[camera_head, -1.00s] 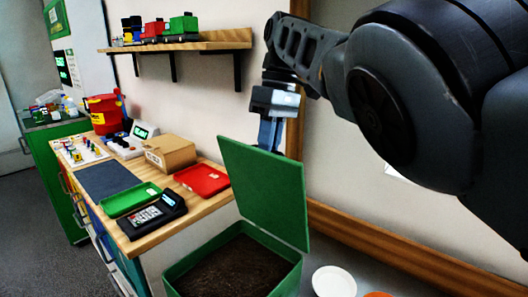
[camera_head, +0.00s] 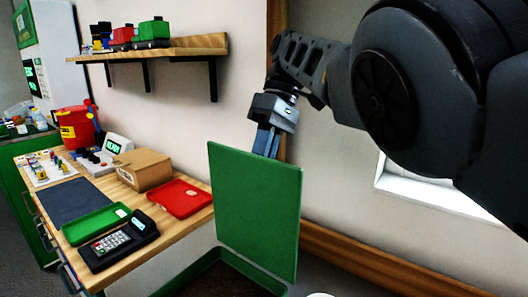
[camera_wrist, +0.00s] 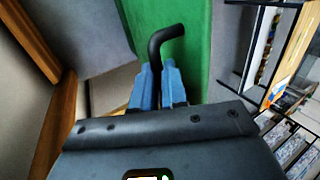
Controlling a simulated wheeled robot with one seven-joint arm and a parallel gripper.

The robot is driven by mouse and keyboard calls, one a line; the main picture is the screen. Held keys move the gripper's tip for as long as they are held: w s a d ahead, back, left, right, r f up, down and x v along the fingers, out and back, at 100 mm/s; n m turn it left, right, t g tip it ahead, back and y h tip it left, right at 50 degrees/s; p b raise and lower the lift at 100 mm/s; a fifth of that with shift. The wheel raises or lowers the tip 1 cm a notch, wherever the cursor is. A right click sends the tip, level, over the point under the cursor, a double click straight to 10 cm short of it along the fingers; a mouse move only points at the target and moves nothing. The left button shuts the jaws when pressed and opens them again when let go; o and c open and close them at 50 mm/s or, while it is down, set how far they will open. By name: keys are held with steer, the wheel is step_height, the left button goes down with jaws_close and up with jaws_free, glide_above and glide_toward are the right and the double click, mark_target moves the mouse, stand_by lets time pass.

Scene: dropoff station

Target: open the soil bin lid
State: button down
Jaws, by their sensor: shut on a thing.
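The green soil bin lid (camera_head: 256,205) stands upright on the bin in the head view. The green soil bin (camera_head: 243,265) shows below it, cut off by the bottom edge, with dark soil inside. My gripper (camera_head: 266,142) is behind the top edge of the lid, its fingertips partly hidden by it. In the wrist view my gripper (camera_wrist: 155,85) is shut on the black bent handle (camera_wrist: 160,42), which stands out from the green lid (camera_wrist: 187,45).
A wooden bench to the left holds a green tray (camera_head: 96,223), a red tray (camera_head: 180,198), a black keypad device (camera_head: 119,240) and a cardboard box (camera_head: 144,169). A wall shelf (camera_head: 160,49) hangs above. A wooden rail (camera_head: 345,252) runs along the wall at right.

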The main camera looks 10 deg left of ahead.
steer(key=shift+d+f, duration=0.15)
steer(key=shift+f, duration=0.25)
steer(key=c, duration=1.4)
jaws_free()
steer(key=shift+o, duration=1.2)
steer(key=shift+r, duration=0.2)
steer(key=shift+r, duration=0.25)
